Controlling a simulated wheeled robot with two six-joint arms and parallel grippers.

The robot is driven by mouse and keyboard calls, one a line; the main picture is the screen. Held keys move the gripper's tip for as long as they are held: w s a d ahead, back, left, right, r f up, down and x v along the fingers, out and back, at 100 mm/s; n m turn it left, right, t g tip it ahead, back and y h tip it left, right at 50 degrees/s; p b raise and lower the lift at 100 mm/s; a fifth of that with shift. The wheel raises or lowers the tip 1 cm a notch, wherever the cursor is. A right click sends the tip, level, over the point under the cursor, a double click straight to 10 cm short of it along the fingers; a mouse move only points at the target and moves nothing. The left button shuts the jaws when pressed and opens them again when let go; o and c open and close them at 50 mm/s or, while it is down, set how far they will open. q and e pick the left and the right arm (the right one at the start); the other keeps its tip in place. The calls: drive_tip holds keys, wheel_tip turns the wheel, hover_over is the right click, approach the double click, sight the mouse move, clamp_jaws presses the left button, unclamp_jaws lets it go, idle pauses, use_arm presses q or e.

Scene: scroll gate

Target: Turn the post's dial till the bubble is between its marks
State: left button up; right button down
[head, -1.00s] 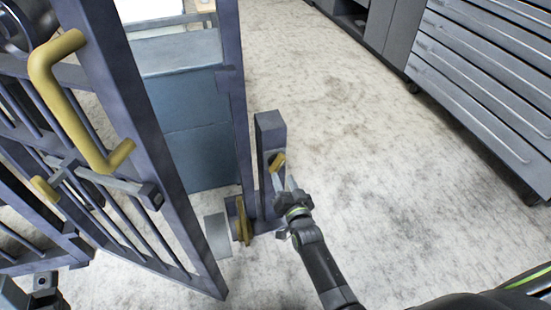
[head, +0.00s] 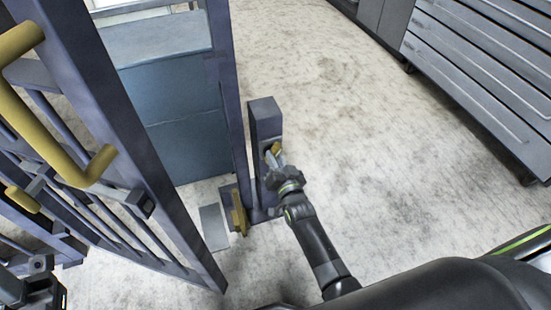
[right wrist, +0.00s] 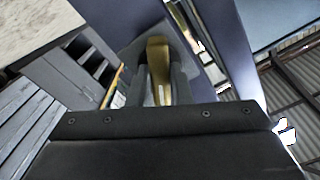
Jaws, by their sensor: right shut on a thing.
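The grey post (head: 264,118) stands on the floor beside the gate frame's upright. Its yellow dial (head: 276,148) is on the side facing my right arm, and it also shows in the right wrist view (right wrist: 158,62) as a yellow bar. My right gripper (head: 274,156) is shut on the dial, with a finger on each side of the bar in the right wrist view (right wrist: 160,85). I cannot make out the bubble or its marks in either view. My left gripper (head: 35,280) is partly in view at the lower left, away from the post; its jaws are not clear.
The barred gate (head: 110,130) with a thick yellow handle (head: 45,120) stands at the left. A yellow part (head: 238,212) sits low by the post's foot. A blue-grey cabinet (head: 185,135) is behind the gate, and grey drawers (head: 490,70) stand at upper right. The floor between is clear.

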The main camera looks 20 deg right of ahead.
drive_tip(key=shift+n+p, duration=0.6)
drive_tip(key=shift+n, duration=1.6)
drive_tip(key=c, duration=1.3)
unclamp_jaws()
